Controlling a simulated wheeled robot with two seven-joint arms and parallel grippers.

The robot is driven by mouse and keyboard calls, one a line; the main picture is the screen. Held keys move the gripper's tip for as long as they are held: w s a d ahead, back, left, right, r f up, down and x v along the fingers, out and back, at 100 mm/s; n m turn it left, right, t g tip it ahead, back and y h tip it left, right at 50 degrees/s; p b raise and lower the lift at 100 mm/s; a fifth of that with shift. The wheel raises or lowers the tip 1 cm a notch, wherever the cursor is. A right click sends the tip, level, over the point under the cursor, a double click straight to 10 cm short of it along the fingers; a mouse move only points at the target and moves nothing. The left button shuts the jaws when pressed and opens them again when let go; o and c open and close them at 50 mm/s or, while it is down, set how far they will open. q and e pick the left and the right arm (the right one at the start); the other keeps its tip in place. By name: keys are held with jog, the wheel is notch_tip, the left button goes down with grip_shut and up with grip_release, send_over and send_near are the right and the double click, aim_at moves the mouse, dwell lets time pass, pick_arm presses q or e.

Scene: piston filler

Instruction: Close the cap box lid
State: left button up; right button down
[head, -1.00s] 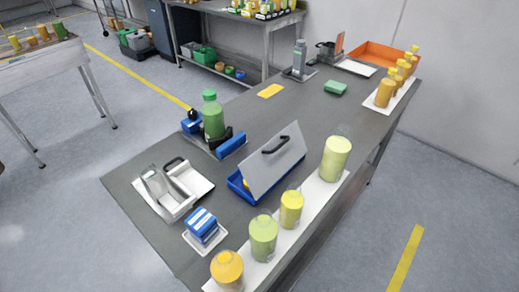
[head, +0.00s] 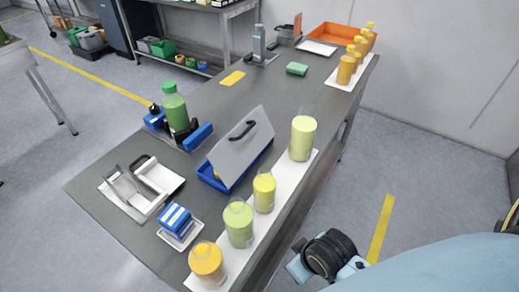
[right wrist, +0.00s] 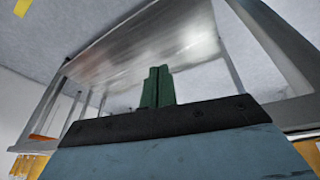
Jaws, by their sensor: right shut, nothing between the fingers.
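The cap box (head: 207,175) is a blue tray on the workbench, with a grey lid (head: 238,151) that has a black handle (head: 242,129). The lid stands open, steeply tilted over the box; a bit of yellow shows inside at the left, and the lid hides most of the inside. My right gripper (right wrist: 157,88) shows in the right wrist view as two green fingers pressed together, empty. Behind them is a shiny grey panel with metal legs, apparently a table seen from low down. In the head view only part of my right arm shows, at lower right, off the bench. My left gripper is out of view.
Bottles with yellow and green contents (head: 238,224) stand on a white strip (head: 224,262) along the bench's near edge, close beside the box. A green-capped bottle (head: 174,107), a white tray with a metal scoop (head: 157,179) and a blue block (head: 175,219) stand left of it.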

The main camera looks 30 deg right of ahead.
jog(key=w+d+r+n+t+h, duration=0.2)
jog(key=w+d+r+n+t, duration=0.6)
jog(key=w+r+n, duration=0.25)
notch_tip(320, 180, up, 8)
jog(key=n+t+y+p, duration=0.2)
jog(key=n+t+y, duration=0.65)
jog(key=n, duration=2.05)
send_over(251, 143)
jog(key=s, duration=0.4)
jog(key=g+y, duration=0.3)
jog(key=g, duration=0.1)
jog(key=shift+d+f, duration=0.15)
jog(key=shift+d, duration=0.15)
